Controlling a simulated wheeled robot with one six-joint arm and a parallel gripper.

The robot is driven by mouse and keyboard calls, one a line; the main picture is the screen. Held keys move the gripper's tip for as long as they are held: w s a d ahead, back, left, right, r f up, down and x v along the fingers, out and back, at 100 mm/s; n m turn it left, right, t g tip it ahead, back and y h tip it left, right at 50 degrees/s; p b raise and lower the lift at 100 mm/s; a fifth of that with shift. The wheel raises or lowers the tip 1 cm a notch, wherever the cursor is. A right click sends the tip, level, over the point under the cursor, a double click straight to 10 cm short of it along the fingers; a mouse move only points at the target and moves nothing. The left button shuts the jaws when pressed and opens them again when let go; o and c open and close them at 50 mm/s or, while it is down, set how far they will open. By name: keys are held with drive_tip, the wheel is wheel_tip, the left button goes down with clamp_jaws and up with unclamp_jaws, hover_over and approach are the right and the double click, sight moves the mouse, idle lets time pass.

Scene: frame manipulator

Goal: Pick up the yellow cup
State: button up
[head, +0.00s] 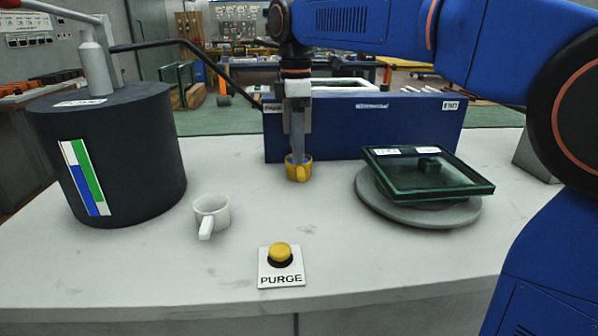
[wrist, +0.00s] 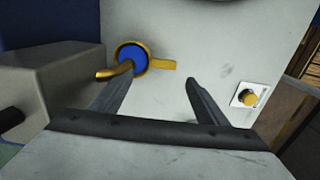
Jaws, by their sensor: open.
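The yellow cup (head: 298,170), blue inside, stands upright on the white table in front of the blue box. It also shows in the wrist view (wrist: 147,60), with a straight yellow handle pointing right and a curved yellow part at the left finger's tip. My gripper (head: 298,153) points down right at the cup in the head view. In the wrist view my gripper (wrist: 160,76) is open, with the cup beyond the fingertips, nearer the left finger. Nothing is held between the fingers. I cannot tell whether a finger touches the cup.
A white mug (head: 211,212) stands left of the cup, beside a large dark cylinder (head: 140,160). A yellow PURGE button (head: 280,252) is at the front. A glass-topped tray (head: 430,190) rests on a grey disc at right. The blue box (head: 400,128) stands close behind the cup.

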sight(300, 170)
drive_tip(key=f, duration=0.3)
drive_tip(key=d+f, duration=0.1)
drive_tip(key=f, duration=0.1)
drive_tip(key=shift+s, duration=0.1)
drive_tip(key=shift+f, duration=0.55)
drive_tip(key=shift+a, duration=0.1)
drive_tip(key=shift+c, duration=0.6)
drive_tip(key=c, duration=1.2)
drive_tip(key=shift+r, duration=0.1)
